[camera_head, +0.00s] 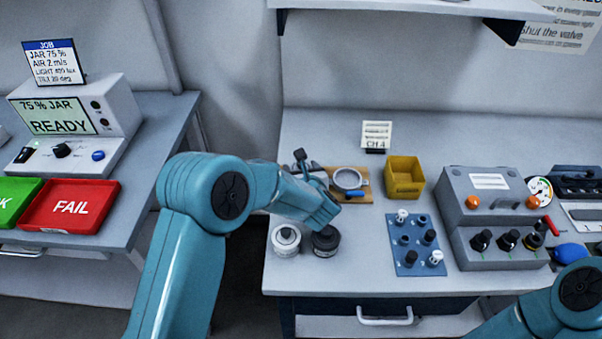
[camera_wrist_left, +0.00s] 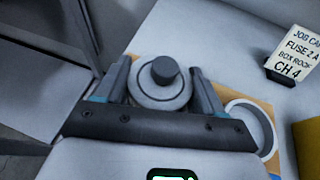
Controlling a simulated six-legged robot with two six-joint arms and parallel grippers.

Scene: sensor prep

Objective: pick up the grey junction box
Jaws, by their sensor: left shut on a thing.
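In the left wrist view, the grey junction box (camera_wrist_left: 150,92) is a round grey body with a dark round knob on top. It sits between the two fingers of my left gripper (camera_wrist_left: 163,85), which is shut on it. In the head view my left gripper (camera_head: 308,170) is at the left part of a small wooden board, mostly hidden behind its own wrist, and the box is largely hidden there too. I cannot tell whether the box touches the board. My right gripper is out of view; only part of that arm shows at the lower right.
Close to the right, a grey ring with a blue handle (camera_head: 349,179) lies on the wooden board (camera_head: 363,193). A white-lidded jar (camera_head: 286,240) and dark jar (camera_head: 325,241) stand in front. A yellow bin (camera_head: 404,178), blue fuse plate (camera_head: 415,262) and grey control unit (camera_head: 490,186) stand right.

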